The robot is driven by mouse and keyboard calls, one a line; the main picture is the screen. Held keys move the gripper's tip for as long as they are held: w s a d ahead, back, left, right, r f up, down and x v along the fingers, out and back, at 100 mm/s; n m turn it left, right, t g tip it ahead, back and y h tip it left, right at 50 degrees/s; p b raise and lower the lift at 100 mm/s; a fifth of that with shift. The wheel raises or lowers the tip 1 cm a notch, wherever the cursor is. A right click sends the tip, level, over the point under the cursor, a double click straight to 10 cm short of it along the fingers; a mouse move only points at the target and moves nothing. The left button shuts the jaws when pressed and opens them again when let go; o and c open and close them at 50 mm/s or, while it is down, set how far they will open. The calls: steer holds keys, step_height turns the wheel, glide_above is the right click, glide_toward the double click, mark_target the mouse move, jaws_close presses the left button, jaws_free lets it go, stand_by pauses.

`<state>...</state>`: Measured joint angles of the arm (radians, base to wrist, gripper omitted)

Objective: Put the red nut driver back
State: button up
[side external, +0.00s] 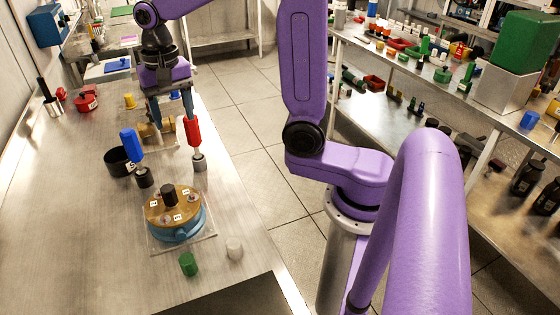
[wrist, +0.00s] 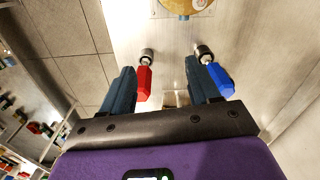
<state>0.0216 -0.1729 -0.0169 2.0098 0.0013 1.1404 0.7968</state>
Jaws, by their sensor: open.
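The red nut driver (side external: 193,132) stands nearly upright, its lower end at a small grey cylinder (side external: 199,162) on the bench. In the wrist view, the red handle (wrist: 144,80) shows inside my open gripper (wrist: 160,75), beside the left finger. The blue handle (wrist: 220,78) shows outside the right finger. I cannot tell whether either finger touches a driver.
A round brown-and-blue device (side external: 175,215) sits on a clear plate in front of the drivers. A black cup (side external: 120,162) stands left of the blue driver. Green (side external: 188,264) and whitish (side external: 234,248) pieces lie nearer. The left bench is mostly clear.

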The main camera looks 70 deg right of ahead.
steer(key=s+f+n, duration=0.2)
steer(key=s+n, duration=0.8)
steer(key=s, duration=0.2)
steer(key=s+a+f+n, duration=0.1)
steer(key=s+f+n, duration=0.2)
steer(key=s+n, duration=0.7)
steer(key=s, duration=0.2)
steer(key=shift+s+a+f, duration=0.2)
steer(key=shift+s+f, duration=0.15)
